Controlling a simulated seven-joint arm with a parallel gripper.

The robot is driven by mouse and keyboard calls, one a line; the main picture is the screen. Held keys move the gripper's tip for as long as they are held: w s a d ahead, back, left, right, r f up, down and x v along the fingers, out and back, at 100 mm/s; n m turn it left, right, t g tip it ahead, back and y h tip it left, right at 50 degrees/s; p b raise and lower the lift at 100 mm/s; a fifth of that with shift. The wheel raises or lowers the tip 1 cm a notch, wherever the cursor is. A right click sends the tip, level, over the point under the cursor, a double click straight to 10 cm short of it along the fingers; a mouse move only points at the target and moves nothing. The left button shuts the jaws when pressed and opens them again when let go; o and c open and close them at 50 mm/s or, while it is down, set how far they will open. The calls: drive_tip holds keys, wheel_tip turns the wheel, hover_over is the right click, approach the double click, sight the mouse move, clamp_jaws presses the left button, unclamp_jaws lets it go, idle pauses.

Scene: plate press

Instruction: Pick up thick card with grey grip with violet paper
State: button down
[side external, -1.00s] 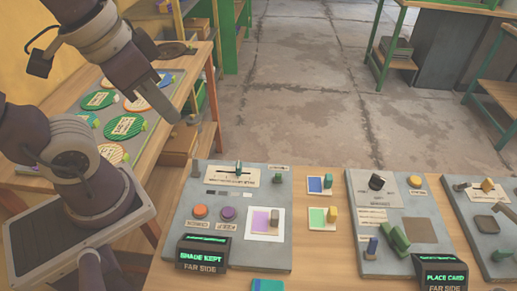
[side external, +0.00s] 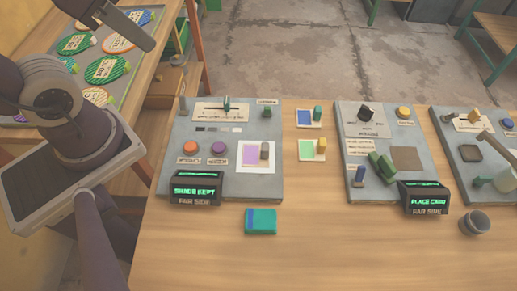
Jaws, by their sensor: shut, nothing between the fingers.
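The thick card with violet paper (side external: 250,157) lies on a white square at the lower right of the left grey panel (side external: 228,180). Its upright grey grip (side external: 264,151) stands on its right side. My gripper (side external: 146,40) is at the upper left, high and well apart from the card. It is shut and empty; its fingertips are small and hard to make out. A blue card with a green grip (side external: 306,118) and a green card with a yellow grip (side external: 312,149) lie on the wood between the panels.
The left panel's display (side external: 195,190) reads "SHADE KEPT"; the middle panel's display (side external: 424,200) reads "PLACE CARD". A teal block (side external: 261,221) and a grey cup (side external: 474,222) stand in front. The front wood is mostly clear. Striped discs (side external: 76,43) lie on a side bench.

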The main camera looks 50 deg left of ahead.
drive_tip(key=c, duration=1.1)
unclamp_jaws()
